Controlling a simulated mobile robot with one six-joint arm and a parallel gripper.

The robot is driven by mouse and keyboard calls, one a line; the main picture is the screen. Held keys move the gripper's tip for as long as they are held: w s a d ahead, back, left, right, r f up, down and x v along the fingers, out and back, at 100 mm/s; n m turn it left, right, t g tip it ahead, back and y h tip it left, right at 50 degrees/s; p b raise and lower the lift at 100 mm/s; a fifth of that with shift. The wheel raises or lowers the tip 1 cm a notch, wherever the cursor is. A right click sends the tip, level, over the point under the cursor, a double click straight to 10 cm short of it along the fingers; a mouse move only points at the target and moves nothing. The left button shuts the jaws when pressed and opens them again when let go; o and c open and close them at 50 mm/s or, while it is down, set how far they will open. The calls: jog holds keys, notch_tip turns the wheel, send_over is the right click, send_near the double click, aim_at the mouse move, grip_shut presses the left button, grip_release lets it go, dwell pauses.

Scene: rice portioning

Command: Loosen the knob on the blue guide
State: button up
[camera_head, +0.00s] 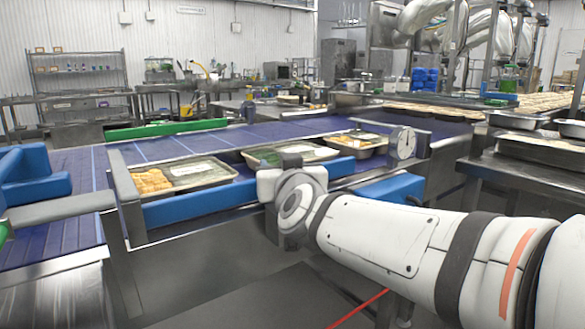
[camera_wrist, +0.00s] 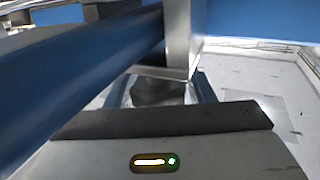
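The blue guide (camera_head: 200,205) runs along the near side of the conveyor in the head view. In the wrist view a blue bar of the guide (camera_wrist: 85,75) crosses the left side, beside a metal post (camera_wrist: 184,38). A dark, blurred piece (camera_wrist: 157,92) below the post may be the knob; I cannot tell for sure. My gripper is close to the guide, and its dark front edge and body fill the bottom of the wrist view. Its fingers seem to lie either side of the dark piece, but contact is unclear. In the head view my wrist hides the fingers.
Trays of food (camera_head: 180,176) stand on the blue conveyor (camera_head: 150,148) behind the guide. A blue box (camera_head: 390,190) sits just right of my wrist. A steel table (camera_head: 530,175) stands at the right.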

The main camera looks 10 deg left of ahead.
jog(key=shift+o, duration=1.4)
jog(key=p+v, duration=0.3)
jog(key=v, duration=0.4)
jog(key=shift+s+d, duration=0.2)
jog(key=shift+s, duration=0.15)
